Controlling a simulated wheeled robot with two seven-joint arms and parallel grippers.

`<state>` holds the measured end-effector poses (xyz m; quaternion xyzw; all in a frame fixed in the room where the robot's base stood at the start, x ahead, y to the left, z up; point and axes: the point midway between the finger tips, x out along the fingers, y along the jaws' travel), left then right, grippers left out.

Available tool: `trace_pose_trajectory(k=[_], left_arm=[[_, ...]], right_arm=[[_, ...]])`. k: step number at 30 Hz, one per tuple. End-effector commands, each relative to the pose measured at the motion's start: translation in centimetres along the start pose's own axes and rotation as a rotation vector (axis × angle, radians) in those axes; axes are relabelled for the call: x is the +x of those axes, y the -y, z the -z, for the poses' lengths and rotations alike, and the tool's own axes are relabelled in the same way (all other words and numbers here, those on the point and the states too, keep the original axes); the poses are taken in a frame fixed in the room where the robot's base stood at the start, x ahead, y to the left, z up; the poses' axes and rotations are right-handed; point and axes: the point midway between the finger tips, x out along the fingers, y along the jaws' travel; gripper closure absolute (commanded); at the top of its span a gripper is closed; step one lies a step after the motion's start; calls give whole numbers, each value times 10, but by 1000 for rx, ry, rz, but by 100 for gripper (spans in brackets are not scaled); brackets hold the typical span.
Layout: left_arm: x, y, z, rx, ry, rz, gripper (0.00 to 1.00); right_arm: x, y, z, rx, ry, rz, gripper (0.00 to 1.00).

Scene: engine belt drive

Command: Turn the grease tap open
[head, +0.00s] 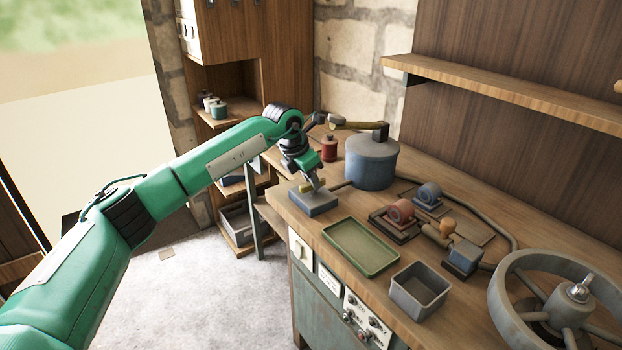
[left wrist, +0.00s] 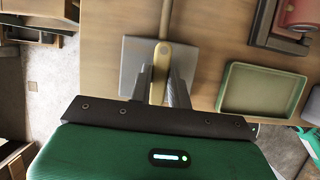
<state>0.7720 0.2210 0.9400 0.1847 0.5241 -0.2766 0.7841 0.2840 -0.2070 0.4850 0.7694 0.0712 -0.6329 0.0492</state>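The grease tap is a grey-blue block (head: 313,201) with a small brass lever (head: 312,186) on top, at the left end of the bench. My left gripper (head: 318,184) reaches down over it from above. In the left wrist view the brass lever (left wrist: 160,87) lies between my two fingers, with the grey block (left wrist: 140,55) beneath and a pipe leading away. The fingers stand close on both sides of the lever; whether they press on it is not clear.
A green tray (head: 361,246) and a grey open box (head: 419,289) stand in front on the bench. A blue drum (head: 371,165) and a red can (head: 329,148) stand behind.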

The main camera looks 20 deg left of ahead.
Motion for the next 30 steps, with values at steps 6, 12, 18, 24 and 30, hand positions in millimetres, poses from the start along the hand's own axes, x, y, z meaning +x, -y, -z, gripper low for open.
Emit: trace_pose_trajectory(k=[6,12,18,24,30], left_arm=[[-1,0,0,0,1,-1,60],[-2,0,0,0,1,-1,60],[-25,-1,0,1,3,-3,60],[-72,-1,-1,-1,4,-3,60],[-112,-1,0,0,3,-2,60]], right_arm=[[0,0,0,0,0,0,64],[0,0,1,-1,-1,0,64],[0,0,1,-1,-1,0,64],[-4,0,4,-1,-8,0,64],[-9,1,6,-1,-18,1,64]])
